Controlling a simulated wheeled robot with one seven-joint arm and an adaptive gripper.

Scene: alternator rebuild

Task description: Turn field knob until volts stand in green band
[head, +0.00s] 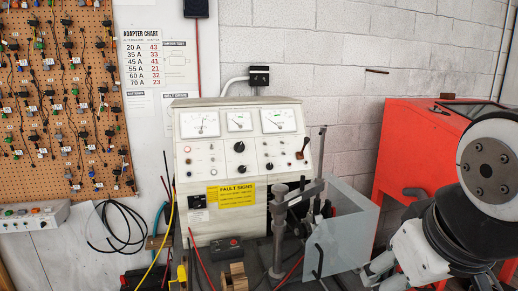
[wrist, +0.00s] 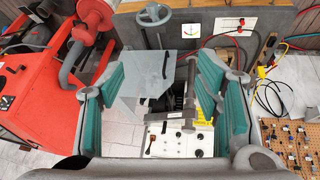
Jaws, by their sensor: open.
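The cream test bench panel (head: 210,137) stands against the wall in the head view, with three white dial meters (head: 239,121) along its top. Two larger black knobs, an upper one (head: 239,146) and a lower one (head: 241,168), sit mid-panel; their labels are too small to read, so I cannot tell which is the field knob. The panel face shows in the wrist view (wrist: 174,140). My gripper (wrist: 162,88) is open with empty teal pads, apart from the panel.
A clear guard sheet (head: 345,238) and a metal post (head: 278,240) stand before the panel's right side. A red cabinet (head: 405,145) is at right. Cables hang left below the pegboard (head: 60,85). A yellow fault sign (head: 231,195) is on the panel.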

